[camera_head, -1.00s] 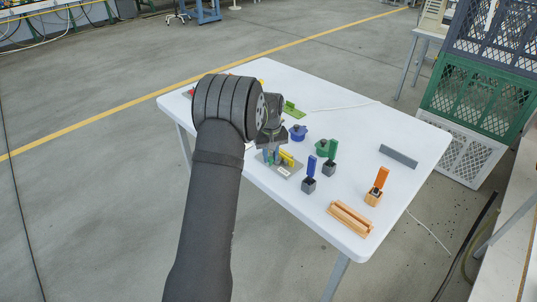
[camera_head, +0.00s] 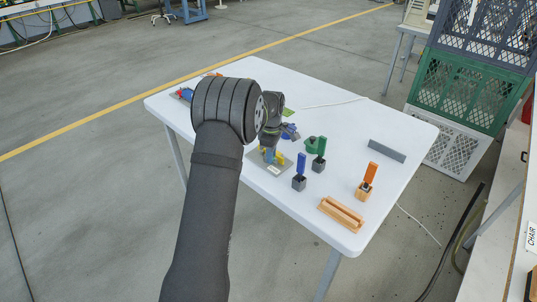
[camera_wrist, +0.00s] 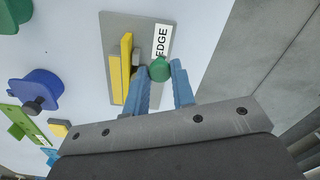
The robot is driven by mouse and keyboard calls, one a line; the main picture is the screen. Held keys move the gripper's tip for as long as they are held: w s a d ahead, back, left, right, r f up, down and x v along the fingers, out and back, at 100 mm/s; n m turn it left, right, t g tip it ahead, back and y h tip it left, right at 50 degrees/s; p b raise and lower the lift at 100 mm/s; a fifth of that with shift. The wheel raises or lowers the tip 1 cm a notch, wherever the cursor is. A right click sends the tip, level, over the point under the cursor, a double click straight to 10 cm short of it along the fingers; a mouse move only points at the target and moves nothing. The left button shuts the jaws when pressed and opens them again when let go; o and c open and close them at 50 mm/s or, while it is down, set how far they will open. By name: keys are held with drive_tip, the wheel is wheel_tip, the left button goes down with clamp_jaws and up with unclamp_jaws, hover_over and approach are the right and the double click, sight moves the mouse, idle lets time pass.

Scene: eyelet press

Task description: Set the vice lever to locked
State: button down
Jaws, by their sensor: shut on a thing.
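The vice is a grey plate (camera_wrist: 115,30) with yellow jaws (camera_wrist: 121,68) and a white label reading "EDGE" (camera_wrist: 162,41). In the head view the yellow jaws (camera_head: 278,157) show just right of my gripper. A round green knob (camera_wrist: 159,68), seemingly the lever's end, sits beside the jaws near the label. My gripper (camera_wrist: 161,73) has blue fingers, one on each side of the knob, and is shut on it. The rest of the lever is mostly hidden by the knob and fingers. In the head view my gripper (camera_head: 268,155) is low over the plate, partly hidden by my wrist.
Close by are a blue round part (camera_wrist: 36,88) and a green part (camera_head: 311,145). Blue (camera_head: 300,165), green (camera_head: 321,150) and orange (camera_head: 369,175) upright handles stand to the right. A wooden holder (camera_head: 342,213) lies near the front edge; a grey bar (camera_head: 387,150) lies further right.

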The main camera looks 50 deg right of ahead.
drive_tip(key=shift+s+d+r+n, duration=0.1)
drive_tip(key=shift+d+n, duration=0.3)
drive_tip(key=shift+n, duration=0.4)
drive_tip(key=c, duration=1.2)
unclamp_jaws()
wheel_tip(320, 180, up, 17)
drive_tip(key=shift+r, duration=0.2)
